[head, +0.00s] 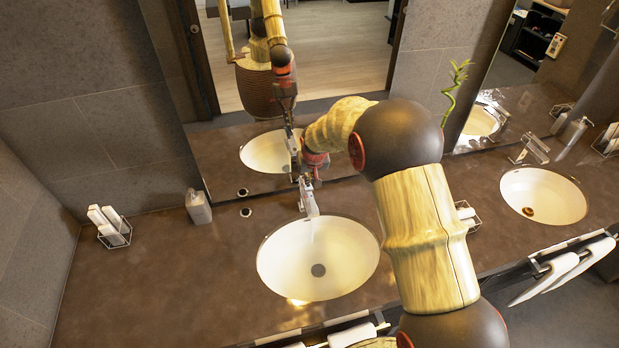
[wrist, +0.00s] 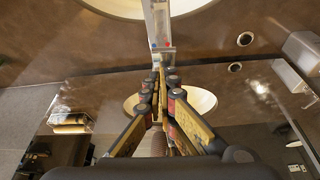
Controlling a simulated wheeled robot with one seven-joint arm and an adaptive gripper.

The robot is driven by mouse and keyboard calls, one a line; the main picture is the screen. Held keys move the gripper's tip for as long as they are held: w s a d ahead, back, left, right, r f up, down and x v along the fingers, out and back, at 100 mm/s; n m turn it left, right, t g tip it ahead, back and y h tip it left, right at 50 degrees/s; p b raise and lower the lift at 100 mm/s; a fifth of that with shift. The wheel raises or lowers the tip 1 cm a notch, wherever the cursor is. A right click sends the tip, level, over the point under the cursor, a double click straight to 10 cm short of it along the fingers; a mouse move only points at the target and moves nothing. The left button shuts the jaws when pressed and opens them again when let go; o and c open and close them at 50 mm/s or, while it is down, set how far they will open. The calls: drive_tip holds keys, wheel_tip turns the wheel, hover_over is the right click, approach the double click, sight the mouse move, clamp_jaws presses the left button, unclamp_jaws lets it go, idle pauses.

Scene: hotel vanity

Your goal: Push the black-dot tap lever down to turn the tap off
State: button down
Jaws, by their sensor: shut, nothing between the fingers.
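The metal tap (head: 309,203) stands behind the left basin (head: 275,277), its spout pointing over the bowl. In the wrist view the tap (wrist: 160,25) is upside down at top centre, with small red and blue marks near its end. I cannot make out a black dot. My gripper (head: 303,180) is right at the top rear of the tap. In the wrist view my gripper (wrist: 158,76) is shut and empty, its fingertips just short of the tap's back end. Whether they touch the lever, and the lever's exact tilt, I cannot tell.
A soap dispenser (head: 198,208) and a black-ringed hole (head: 246,212) lie left of the tap. A wire caddy (head: 114,232) holds white rolls. The mirror (head: 215,158) stands close behind the tap. A second basin (head: 520,185) and tap (head: 533,148) are at the right.

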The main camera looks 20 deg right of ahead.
sight(310, 188)
drive_tip(key=f+b, duration=0.1)
drive_tip(key=b, duration=0.2)
drive_tip(key=shift+s+f+t, duration=0.2)
drive_tip(key=shift+s+t, duration=0.2)
drive_tip(key=t+b, duration=0.1)
drive_tip(key=b, duration=0.2)
drive_tip(key=s+f+b, duration=0.1)
drive_tip(key=b, duration=0.2)
drive_tip(key=shift+s+a+f+t+b, duration=0.1)
drive_tip(key=shift+f+t+b, duration=0.2)
drive_tip(key=shift+t, duration=0.1)
drive_tip(key=s+f+b, duration=0.1)
drive_tip(key=f+b, duration=0.1)
drive_tip(key=b, duration=0.1)
drive_tip(key=shift+s+f+b, duration=0.1)
drive_tip(key=shift+b, duration=0.3)
wheel_tip(310, 188, up, 4)
drive_tip(key=shift+r+p, duration=0.1)
drive_tip(key=shift+p, duration=1.15)
drive_tip(key=s+f+v, duration=0.1)
drive_tip(key=v, duration=0.8)
drive_tip(key=shift+s+a+r, duration=0.25)
drive_tip(key=shift+s, duration=0.3)
